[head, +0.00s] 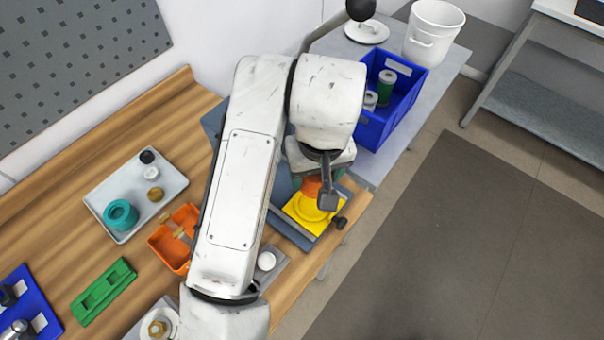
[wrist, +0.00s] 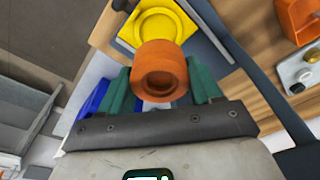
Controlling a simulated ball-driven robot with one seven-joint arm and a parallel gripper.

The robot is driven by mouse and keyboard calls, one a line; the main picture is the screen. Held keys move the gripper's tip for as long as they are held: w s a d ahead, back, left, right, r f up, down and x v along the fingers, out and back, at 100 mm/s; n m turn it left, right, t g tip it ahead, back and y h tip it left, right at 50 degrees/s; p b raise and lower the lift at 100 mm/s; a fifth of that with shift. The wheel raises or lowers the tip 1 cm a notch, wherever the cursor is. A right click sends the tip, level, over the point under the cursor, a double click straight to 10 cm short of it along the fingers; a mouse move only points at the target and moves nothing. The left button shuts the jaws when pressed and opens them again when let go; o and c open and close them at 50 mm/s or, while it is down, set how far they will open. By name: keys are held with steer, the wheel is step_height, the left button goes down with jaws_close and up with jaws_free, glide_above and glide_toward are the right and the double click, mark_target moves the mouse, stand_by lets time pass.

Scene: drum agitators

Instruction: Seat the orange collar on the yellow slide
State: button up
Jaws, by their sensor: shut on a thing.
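The orange collar (wrist: 160,70) is held between the green fingers of my gripper (wrist: 160,88) in the wrist view. The yellow slide (wrist: 155,22) lies just beyond the collar there, with a round recess in it. In the head view the yellow slide (head: 308,212) is at the right edge of the bench, and the collar (head: 311,187) shows partly beneath my wrist at the slide's far side. My arm hides much of the collar and fingers. I cannot tell whether the collar touches the slide.
A blue bin (head: 392,118) with cylinders stands behind on a grey table. An orange bin (head: 172,240), a grey tray (head: 132,196) with a teal ring, and a green block (head: 103,290) lie left on the bench. A dark knob (head: 340,222) sits beside the slide.

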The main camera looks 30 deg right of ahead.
steer(key=b, duration=0.5)
glide_above(312, 203)
steer(key=shift+s+f, duration=0.2)
steer(key=shift+f, duration=3.3)
steer(key=shift+f+b, duration=0.75)
steer(key=shift+f, duration=0.05)
steer(key=o, duration=1.3)
steer(key=shift+r, duration=0.1)
steer(key=r, duration=0.3)
steer(key=s+r+p, duration=0.1)
steer(key=r, duration=0.6)
steer(key=shift+s+a+r+p, duration=0.15)
steer(key=shift+a+r+p, duration=0.1)
steer(key=shift+r+p, duration=0.05)
steer(key=shift+f, duration=0.1)
